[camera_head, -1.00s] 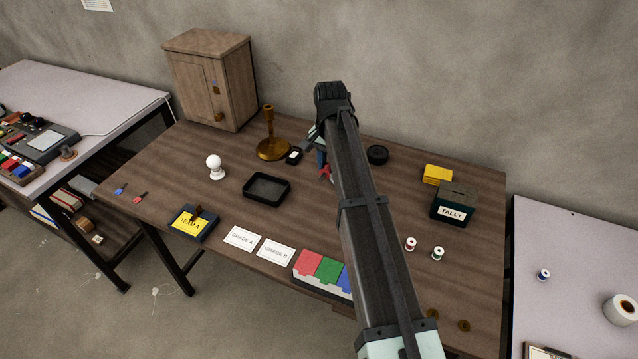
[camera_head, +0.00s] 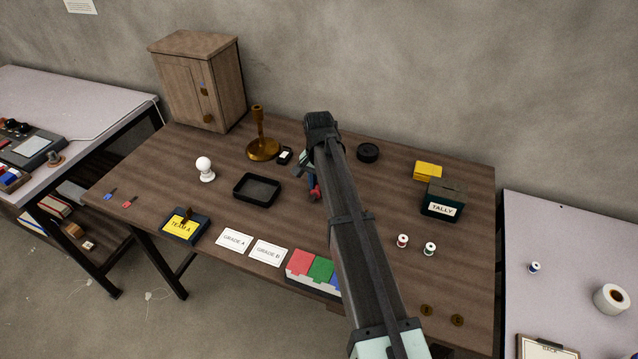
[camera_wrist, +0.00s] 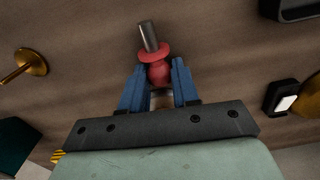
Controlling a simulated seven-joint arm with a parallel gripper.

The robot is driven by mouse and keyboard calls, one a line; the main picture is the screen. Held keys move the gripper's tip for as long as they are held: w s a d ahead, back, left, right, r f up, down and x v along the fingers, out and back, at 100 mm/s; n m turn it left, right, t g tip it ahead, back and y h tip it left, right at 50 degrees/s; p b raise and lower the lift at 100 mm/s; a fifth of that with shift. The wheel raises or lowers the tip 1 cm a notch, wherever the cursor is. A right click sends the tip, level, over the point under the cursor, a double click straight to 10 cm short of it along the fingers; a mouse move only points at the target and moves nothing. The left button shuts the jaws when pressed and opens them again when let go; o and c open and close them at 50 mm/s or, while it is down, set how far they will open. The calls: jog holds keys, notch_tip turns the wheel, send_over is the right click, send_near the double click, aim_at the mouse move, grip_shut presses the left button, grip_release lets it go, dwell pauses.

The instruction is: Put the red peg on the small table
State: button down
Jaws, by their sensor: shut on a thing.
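The red peg (camera_wrist: 158,72) has a round red body, a red collar and a grey metal shank. In the wrist view it sits between the blue fingertips of my gripper (camera_wrist: 158,82), which is shut on its red body; the shank points away from the gripper. In the head view my gripper (camera_head: 313,188) is over the brown table, just right of the black tray, and my arm partly hides it. Grey-topped tables stand at the left (camera_head: 75,95) and right (camera_head: 560,235); I cannot tell which is the small table.
The brown table (camera_head: 370,190) holds the black tray (camera_head: 257,202), a brass stand (camera_head: 262,148), a white knob (camera_head: 204,168), a TALLY box (camera_head: 443,197) and colored blocks (camera_head: 320,268). The right table holds a spool (camera_head: 534,267), a white roll (camera_head: 611,299) and a clipboard (camera_head: 545,347), with bare space between.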

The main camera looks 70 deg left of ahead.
jog(key=shift+f, duration=0.15)
jog(key=c, duration=0.8)
grip_release()
notch_tip(320, 180, up, 11)
jog(key=shift+r, duration=0.1)
jog(key=shift+o, duration=0.5)
jog(key=shift+r, duration=0.6)
